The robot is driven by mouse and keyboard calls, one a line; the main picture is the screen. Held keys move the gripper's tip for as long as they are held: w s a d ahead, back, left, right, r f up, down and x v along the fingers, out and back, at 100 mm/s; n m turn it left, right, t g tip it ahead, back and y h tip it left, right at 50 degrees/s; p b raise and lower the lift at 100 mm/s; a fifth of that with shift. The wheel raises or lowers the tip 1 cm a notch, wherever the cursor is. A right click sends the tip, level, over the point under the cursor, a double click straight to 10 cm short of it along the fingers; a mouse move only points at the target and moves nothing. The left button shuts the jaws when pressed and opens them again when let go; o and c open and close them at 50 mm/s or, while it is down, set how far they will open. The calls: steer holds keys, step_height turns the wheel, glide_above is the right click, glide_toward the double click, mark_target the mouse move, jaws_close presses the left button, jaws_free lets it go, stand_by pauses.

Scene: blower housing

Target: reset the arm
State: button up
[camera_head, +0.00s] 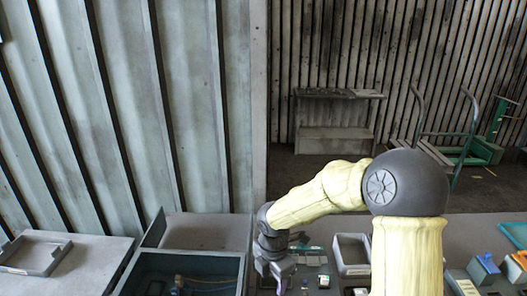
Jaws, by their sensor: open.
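My arm, in a pale yellow cover with a dark round joint, reaches left over the work table. My gripper (281,282) points down at the arm's left end, low in the view. It is open and small in the picture, and I see nothing held in it. It is just right of a dark green bin (243,268) and near several small parts on the table. My arm hides part of the table behind it.
An empty grey tray (33,262) lies on the left table. A light grey bin (353,270) stands right of my gripper. A shelf (335,139) and a green cart (480,152) are behind.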

steer(key=s+d+m+t+b, duration=0.1)
steer(key=s+d+m, duration=0.5)
steer(key=m, duration=0.6)
steer(key=s+d+m+t+b, duration=0.1)
steer(key=s+d+m, duration=0.5)
steer(key=m, duration=0.7)
steer(key=shift+d+r+t+b, duration=0.3)
steer(key=shift+b, duration=0.4)
